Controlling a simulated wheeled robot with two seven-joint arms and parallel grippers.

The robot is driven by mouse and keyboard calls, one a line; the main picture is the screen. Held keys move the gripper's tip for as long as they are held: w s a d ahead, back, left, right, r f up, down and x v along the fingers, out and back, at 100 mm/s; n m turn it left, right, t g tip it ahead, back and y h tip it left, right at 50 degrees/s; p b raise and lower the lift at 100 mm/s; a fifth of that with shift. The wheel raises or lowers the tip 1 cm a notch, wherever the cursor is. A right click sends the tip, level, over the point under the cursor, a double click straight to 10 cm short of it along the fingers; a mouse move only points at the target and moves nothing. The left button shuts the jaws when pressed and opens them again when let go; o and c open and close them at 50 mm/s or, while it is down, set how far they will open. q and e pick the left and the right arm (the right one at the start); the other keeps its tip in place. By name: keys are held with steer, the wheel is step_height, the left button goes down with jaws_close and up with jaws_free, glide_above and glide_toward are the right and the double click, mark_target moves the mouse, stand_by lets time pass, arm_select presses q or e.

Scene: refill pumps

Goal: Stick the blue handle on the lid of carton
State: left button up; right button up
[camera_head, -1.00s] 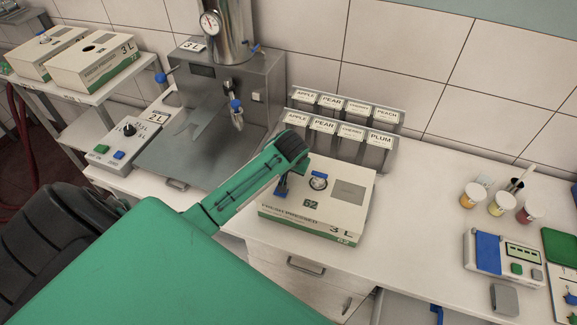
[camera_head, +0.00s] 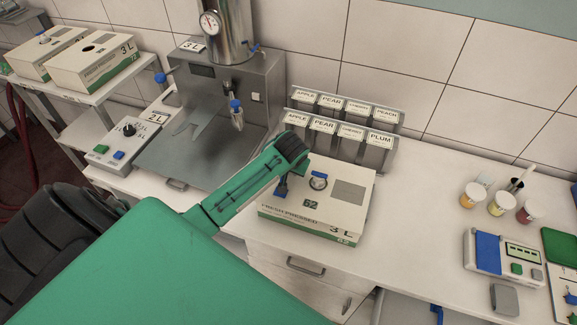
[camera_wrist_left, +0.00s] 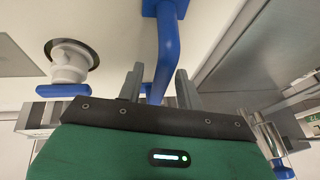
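The carton (camera_head: 305,220) is a white and green 3 L box on the counter, with a round spout cap with a blue lever (camera_head: 318,182) on its lid. My left gripper (camera_head: 283,183) is over the lid, left of the cap; its fingers are largely hidden by my arm in the head view. In the left wrist view, the blue bent handle (camera_wrist_left: 166,45) runs between my two grey fingers (camera_wrist_left: 158,75), nearly filling their gap. Its flat end is at the pale carton lid (camera_wrist_left: 108,15); whether it is stuck there I cannot tell. My right gripper is not in view.
Label holders (camera_head: 340,125) stand behind the carton. A steel filling machine (camera_head: 235,90) stands to the left. Small jars (camera_head: 501,203) and a device with a blue panel (camera_head: 488,251) are on the right. The counter between carton and jars is clear.

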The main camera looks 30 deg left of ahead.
arm_select(q)
steer(key=shift+s+d+r+b, duration=0.2)
steer(key=shift+r+b, duration=0.1)
steer(key=shift+r, duration=0.25)
steer(key=w+a+r+v, duration=0.1)
steer(key=w+a+v, duration=0.1)
steer(key=v, duration=1.6)
steer(key=shift+s+d+r+p, duration=0.15)
steer(key=shift+r+p, duration=0.2)
steer(key=shift+r, duration=0.15)
